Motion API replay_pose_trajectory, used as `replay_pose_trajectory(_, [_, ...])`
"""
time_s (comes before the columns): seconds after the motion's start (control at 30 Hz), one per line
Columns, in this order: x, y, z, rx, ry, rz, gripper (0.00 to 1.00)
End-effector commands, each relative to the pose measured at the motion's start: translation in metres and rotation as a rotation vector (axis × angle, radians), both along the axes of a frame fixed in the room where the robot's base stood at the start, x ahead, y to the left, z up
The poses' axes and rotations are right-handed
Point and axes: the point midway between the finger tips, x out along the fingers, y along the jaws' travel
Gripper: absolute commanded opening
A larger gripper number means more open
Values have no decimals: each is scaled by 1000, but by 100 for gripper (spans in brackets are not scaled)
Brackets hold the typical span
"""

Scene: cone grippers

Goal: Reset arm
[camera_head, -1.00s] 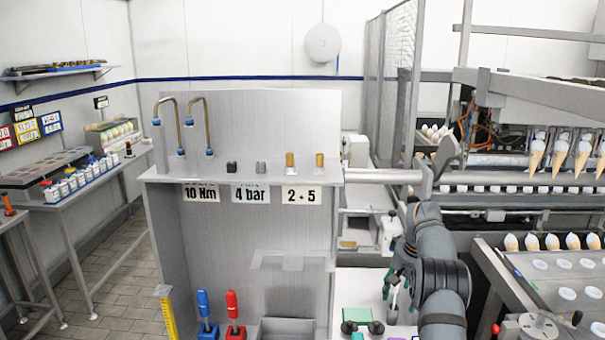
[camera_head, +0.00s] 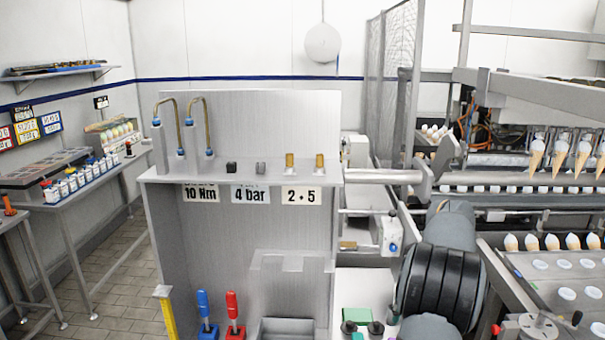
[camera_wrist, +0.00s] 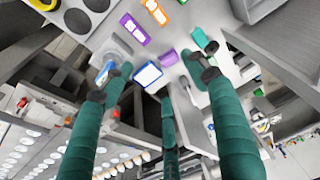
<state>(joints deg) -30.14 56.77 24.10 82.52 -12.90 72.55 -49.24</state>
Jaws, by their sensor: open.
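My gripper (camera_wrist: 160,72) shows in the wrist view. Its green fingers stand wide apart with nothing between them. Beyond the fingers is a pale work surface with a white-and-blue square (camera_wrist: 147,75), a purple piece (camera_wrist: 169,57) and purple and orange labels (camera_wrist: 134,29). I cannot tell how far the fingertips are from it. In the head view my arm bends at the lower right, and my gripper is hidden or out of frame there.
A grey cabinet (camera_head: 240,230) with a shelf stands left of my arm. Blue and red handled tools (camera_head: 233,310) stand at its foot. A green block (camera_head: 357,315) lies close to my arm. The cone conveyor (camera_head: 535,290) is at right. Floor (camera_head: 115,285) is clear at left.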

Motion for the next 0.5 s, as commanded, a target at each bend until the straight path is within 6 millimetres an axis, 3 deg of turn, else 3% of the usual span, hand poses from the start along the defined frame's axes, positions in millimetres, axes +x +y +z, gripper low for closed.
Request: replay_pose_trajectory(0.5, [-107,34,15,1,-5,5,59])
